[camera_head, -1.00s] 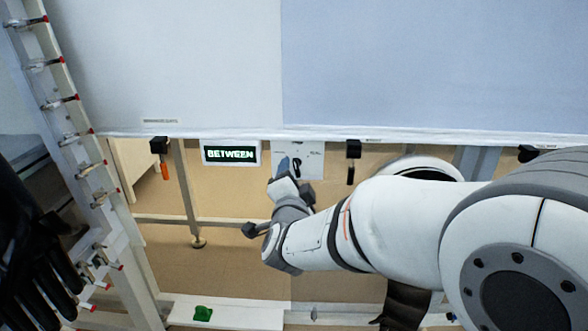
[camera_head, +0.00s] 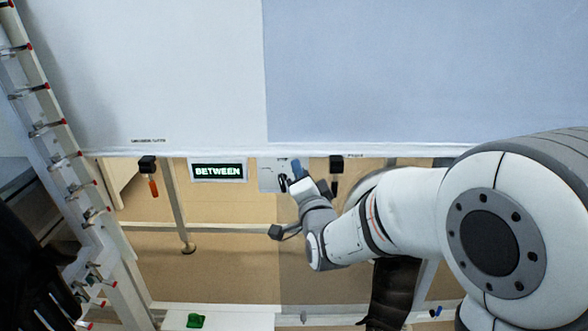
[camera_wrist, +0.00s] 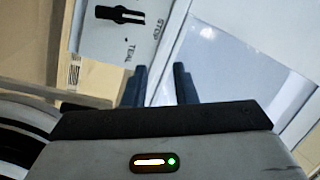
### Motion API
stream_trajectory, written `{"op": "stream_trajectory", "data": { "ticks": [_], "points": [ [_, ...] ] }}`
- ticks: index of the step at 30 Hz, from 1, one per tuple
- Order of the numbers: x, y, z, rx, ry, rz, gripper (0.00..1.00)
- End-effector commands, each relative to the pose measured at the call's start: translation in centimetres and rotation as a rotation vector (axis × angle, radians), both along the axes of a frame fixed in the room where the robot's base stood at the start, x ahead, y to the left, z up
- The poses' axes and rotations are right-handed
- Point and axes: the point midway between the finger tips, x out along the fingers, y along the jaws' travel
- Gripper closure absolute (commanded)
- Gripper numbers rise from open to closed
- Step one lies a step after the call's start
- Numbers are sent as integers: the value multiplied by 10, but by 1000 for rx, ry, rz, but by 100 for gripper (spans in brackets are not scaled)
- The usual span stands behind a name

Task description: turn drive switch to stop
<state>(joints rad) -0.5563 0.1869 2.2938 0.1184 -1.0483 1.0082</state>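The drive switch (camera_wrist: 120,14) is a black elongated knob on a pale plate (camera_head: 269,180). In the wrist view it lies nearly level at the upper left, with the word STOP to its right and TEAL below. In the head view the knob (camera_head: 283,183) shows just left of my gripper (camera_head: 298,169). The display (camera_head: 218,171) left of the plate reads BETWEEN. In the wrist view my gripper (camera_wrist: 160,83) is open, its two dark fingers apart with nothing between them. The fingers are apart from the knob in the picture, over the plate's edge region.
A large pale panel (camera_head: 170,75) stands above. A rack with red-tipped pegs (camera_head: 60,160) is at the left. A green object (camera_head: 195,321) lies low.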

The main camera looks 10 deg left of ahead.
Motion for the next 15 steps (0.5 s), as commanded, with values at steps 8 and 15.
{"op": "stream_trajectory", "data": {
  "ticks": [8,15],
  "points": [
    [12,-47,17,32,108,260,98],
    [-6,-86,4,58,314,455,100]
  ]
}}
